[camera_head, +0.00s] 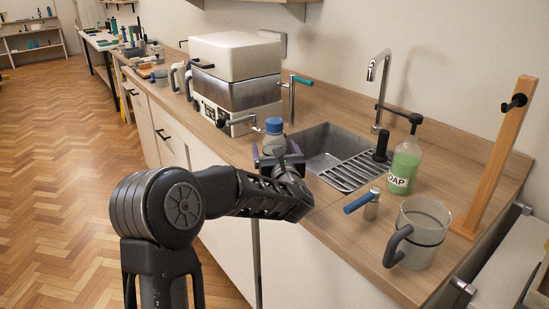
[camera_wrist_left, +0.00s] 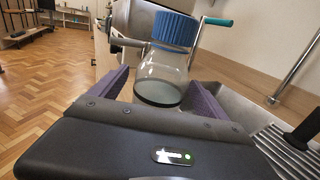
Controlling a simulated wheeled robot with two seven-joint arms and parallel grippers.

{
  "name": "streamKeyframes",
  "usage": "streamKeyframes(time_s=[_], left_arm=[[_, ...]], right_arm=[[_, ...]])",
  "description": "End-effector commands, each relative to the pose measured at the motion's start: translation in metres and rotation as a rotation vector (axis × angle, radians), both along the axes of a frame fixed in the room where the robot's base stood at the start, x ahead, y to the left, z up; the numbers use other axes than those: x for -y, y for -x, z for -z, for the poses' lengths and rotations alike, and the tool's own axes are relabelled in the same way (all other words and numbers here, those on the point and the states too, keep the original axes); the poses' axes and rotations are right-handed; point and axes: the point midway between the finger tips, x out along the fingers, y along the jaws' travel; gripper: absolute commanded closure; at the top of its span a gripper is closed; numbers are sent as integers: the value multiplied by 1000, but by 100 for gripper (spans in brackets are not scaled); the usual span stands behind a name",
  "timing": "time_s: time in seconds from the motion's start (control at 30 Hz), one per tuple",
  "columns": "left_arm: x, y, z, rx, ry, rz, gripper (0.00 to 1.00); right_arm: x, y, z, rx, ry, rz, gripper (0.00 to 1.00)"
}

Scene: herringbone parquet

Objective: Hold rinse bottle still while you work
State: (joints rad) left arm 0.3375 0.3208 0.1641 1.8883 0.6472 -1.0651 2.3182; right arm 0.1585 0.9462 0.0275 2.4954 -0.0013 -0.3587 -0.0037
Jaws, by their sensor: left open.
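The rinse bottle appears to be the clear bottle with a blue ribbed cap (camera_head: 274,139), standing upright near the counter's front edge, left of the sink. In the left wrist view the bottle (camera_wrist_left: 165,68) holds a little dark liquid at its base. My left gripper (camera_head: 279,157) is open, with its purple-lined fingers on either side of the bottle. In the left wrist view a gap shows between the left finger and the glass; contact on the right is unclear. The gripper body hides the bottle's foot. My right gripper is not in view.
A sink (camera_head: 327,140) with a drain rack (camera_head: 352,172) lies right of the bottle. A boxy machine (camera_head: 236,75) stands behind it. A soap bottle (camera_head: 404,166), a blue-handled tool (camera_head: 366,203) and a grey-handled jug (camera_head: 420,236) stand on the right. The parquet floor at left is clear.

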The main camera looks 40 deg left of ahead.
Motion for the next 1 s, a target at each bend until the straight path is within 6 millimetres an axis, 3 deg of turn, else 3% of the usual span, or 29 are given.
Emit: streamKeyframes(time_s=[0.4, 1.0], left_arm=[[0, 0, 0, 0, 0, 0, 15], [0, 0, 0, 0, 0, 0, 64]], right_arm=[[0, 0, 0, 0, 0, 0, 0], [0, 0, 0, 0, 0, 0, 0]])
